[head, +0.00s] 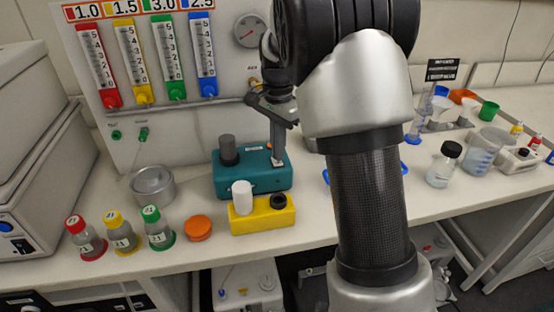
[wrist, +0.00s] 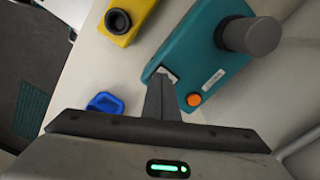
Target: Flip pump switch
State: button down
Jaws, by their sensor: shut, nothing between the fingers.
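The pump is a teal box (head: 235,180) with a dark grey cylinder (head: 229,150) on top, standing on the bench left of my arm. It also shows in the wrist view (wrist: 205,62), with an orange round knob (wrist: 193,100) and a white label on its near side. A small pale switch (wrist: 170,74) sits at its edge, partly hidden by my fingers. My gripper (wrist: 162,82) is shut and empty, its fingertips at the switch; I cannot tell whether they touch it. In the head view my gripper (head: 278,158) points down at the pump's right end.
Capped bottles (head: 122,232) and an orange lid (head: 198,228) are at left. A blue item (wrist: 104,103) lies beside the pump. A flowmeter panel (head: 190,115) rises behind.

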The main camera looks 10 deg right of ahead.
jog(key=shift+f+b, duration=0.4)
jog(key=shift+f, duration=0.4)
jog(key=shift+r, duration=0.2)
notch_tip(320, 180, up, 7)
jog(key=p, duration=0.6)
jog(key=shift+f, duration=0.15)
dwell(0.3)
jog(key=s+r+n+t+p, duration=0.3)
jog(key=s+r+n, duration=0.2)
jog(key=s+r, duration=0.8)
jog(key=s+r+n+t+p, duration=0.2)
jog(key=s+n, duration=0.5)
jog(key=s, duration=0.7)
jog(key=shift+r+t, duration=0.25)
jog(key=shift+t, duration=0.05)
